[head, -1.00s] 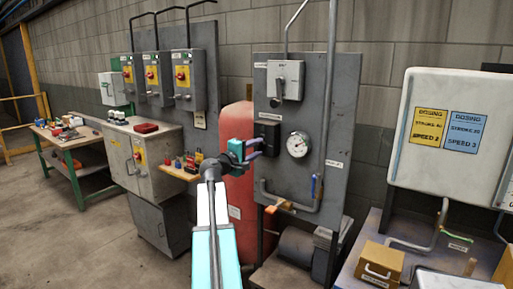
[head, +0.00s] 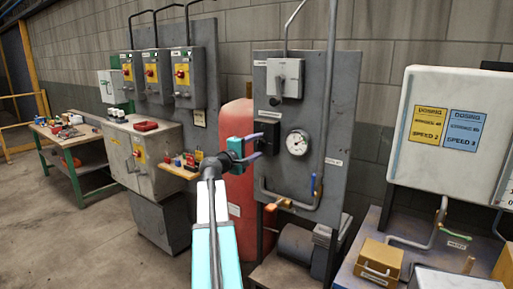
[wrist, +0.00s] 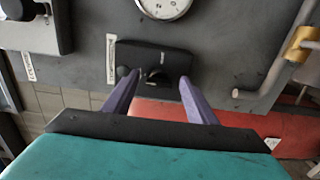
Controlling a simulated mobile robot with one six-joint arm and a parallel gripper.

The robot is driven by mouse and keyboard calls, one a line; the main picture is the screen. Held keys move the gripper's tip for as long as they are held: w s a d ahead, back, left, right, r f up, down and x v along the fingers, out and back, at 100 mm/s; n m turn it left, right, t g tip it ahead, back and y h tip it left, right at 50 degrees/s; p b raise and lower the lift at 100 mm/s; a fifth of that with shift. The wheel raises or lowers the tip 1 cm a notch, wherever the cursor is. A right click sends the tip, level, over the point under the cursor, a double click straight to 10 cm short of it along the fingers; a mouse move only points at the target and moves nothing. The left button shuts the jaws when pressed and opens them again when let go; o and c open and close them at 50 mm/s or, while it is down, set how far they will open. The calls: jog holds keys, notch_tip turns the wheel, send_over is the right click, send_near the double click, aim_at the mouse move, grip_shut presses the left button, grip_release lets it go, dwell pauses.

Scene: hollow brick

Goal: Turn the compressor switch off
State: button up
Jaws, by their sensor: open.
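A black switch box (head: 269,131) is mounted on the grey panel, with a white label above it that I cannot read. In the wrist view, turned on its side, the box (wrist: 165,60) carries a dark knob (wrist: 156,77) and a small round part (wrist: 123,72). My gripper (head: 262,146) is open and empty, its purple fingers pointing at the box. In the wrist view, my gripper's fingertips (wrist: 160,79) lie either side of the knob. I cannot tell whether they touch it. The knob's exact setting is hard to read.
A pressure gauge (head: 297,142) sits right of the box, and a grey lever switch box (head: 286,77) is above it. A pipe with a blue-handled valve (head: 314,184) runs at lower right. A red tank (head: 236,178) stands behind my gripper on the left.

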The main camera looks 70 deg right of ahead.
jog(key=shift+a, duration=0.1)
jog(key=b+v, duration=0.2)
jog(key=v, duration=1.1)
jog(key=shift+a, duration=0.25)
jog(key=shift+w, duration=0.15)
